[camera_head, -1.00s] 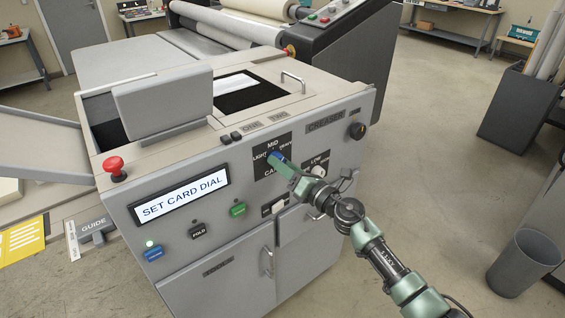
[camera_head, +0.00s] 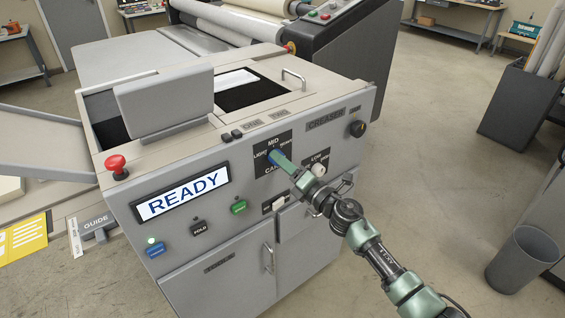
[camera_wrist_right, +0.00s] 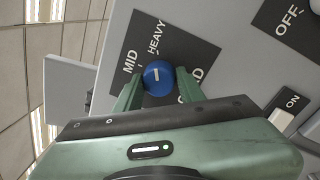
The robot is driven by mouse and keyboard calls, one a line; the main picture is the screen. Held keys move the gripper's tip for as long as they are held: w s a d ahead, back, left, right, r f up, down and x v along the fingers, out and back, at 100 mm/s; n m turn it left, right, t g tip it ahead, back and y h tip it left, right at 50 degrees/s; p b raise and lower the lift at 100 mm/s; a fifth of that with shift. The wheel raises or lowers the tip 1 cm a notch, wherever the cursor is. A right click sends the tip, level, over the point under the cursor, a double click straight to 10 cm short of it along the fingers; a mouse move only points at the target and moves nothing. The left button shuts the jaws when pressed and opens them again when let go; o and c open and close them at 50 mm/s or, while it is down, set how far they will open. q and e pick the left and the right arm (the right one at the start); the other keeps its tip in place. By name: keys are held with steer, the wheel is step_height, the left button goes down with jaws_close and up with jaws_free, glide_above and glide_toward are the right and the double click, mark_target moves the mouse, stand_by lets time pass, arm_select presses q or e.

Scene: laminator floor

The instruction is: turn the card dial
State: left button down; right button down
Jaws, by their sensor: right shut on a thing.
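The card dial is a blue round knob with a white mark (camera_wrist_right: 157,78) on a black plate lettered MID and HEAVY. In the head view the dial (camera_head: 273,155) shows only in part behind my fingers, on the upper front panel of the machine. My right gripper (camera_wrist_right: 156,88) is shut on the dial, one finger on each side of it. In the head view the right gripper (camera_head: 277,158) reaches in from the lower right. The display (camera_head: 182,192) reads READY. I cannot tell for sure which label the mark points at. My left gripper is out of view.
A red mushroom button (camera_head: 117,165) stands on the machine's left corner. Blue, black and green buttons sit below the display. Another knob (camera_head: 318,170) is close to the right of my gripper, with a black knob (camera_head: 357,129) beyond.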

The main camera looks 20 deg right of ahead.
steer(key=c, duration=0.9)
jaws_free()
steer(key=shift+s+d, duration=0.1)
steer(key=b+v, duration=0.1)
steer(key=v, duration=0.6)
steer(key=shift+s+d+b, duration=0.1)
steer(key=shift+s+b, duration=0.2)
steer(key=shift+f, duration=0.15)
